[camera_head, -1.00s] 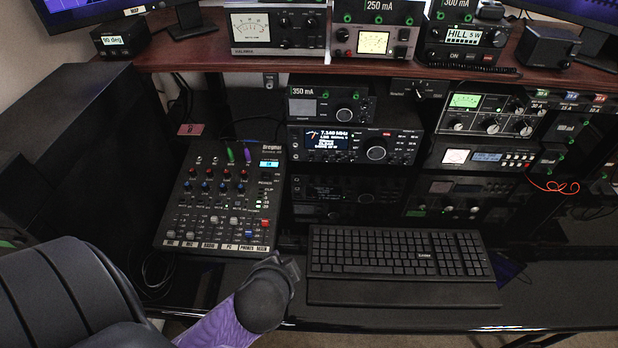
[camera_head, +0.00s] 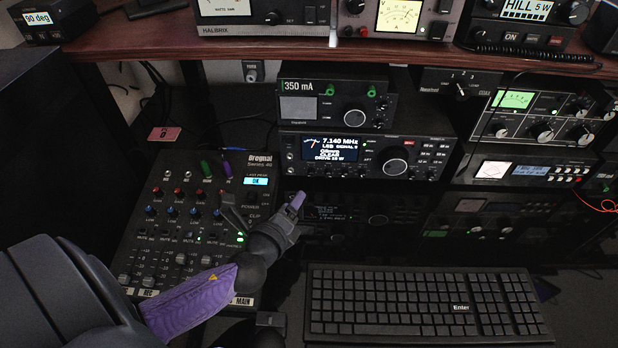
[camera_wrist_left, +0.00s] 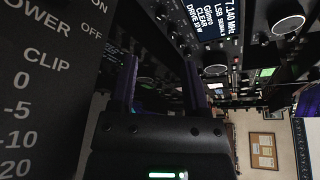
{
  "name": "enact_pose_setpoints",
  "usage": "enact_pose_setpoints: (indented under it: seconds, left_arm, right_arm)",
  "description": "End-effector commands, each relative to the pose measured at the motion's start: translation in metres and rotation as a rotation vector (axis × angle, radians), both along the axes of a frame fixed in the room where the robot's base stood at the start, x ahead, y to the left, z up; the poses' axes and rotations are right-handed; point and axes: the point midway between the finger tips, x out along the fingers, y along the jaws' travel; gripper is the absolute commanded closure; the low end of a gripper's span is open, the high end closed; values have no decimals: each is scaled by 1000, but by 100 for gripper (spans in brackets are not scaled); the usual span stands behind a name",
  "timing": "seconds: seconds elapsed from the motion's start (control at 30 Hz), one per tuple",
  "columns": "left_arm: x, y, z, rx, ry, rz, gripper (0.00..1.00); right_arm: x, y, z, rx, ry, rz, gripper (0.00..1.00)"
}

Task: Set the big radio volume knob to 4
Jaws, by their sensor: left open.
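The big radio (camera_head: 366,156) is the black set with a lit 7.140 MHz display, in the middle of the head view under a smaller 350 mA unit. It has a large round dial (camera_head: 396,167) and smaller knobs around it. I cannot read which is the volume knob or its setting. In the left wrist view, the radio's display (camera_wrist_left: 215,22) and large dial (camera_wrist_left: 288,25) show sideways at the upper right. My left gripper (camera_head: 266,206) is open and empty, below and left of the radio, over the mixer's right edge. Its fingers (camera_wrist_left: 160,85) also show in the left wrist view, apart from the radio.
A mixer (camera_head: 150,225) with knobs and faders lies at the left, partly under my arm. A keyboard (camera_head: 420,305) lies in front of the radio. A wooden shelf (camera_head: 330,68) with meters is above. More rack units (camera_head: 520,172) stand at the right.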

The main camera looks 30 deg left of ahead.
Motion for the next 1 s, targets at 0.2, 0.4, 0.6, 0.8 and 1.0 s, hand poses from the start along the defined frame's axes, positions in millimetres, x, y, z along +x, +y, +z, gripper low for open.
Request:
enact_pose_setpoints:
  seconds: [0.2,0.4,0.6,0.8,1.0]
  left_arm:
    - [33,8,-9,-1,-3,1,40]
    - [71,16,-18,-1,-1,2,40]
    - [91,21,-22,-3,-1,1,40]
    - [93,21,-21,-3,-1,1,40]
    - [93,21,-21,-3,-1,1,63]
  right_arm:
    - [-6,-1,-9,-2,11,-1,40]
    - [-10,-6,-20,-10,22,1,40]
    - [-10,-12,-25,-21,27,2,40]
    - [-5,-12,-26,-20,21,1,40]
    - [-2,-8,-26,-14,16,-1,40]
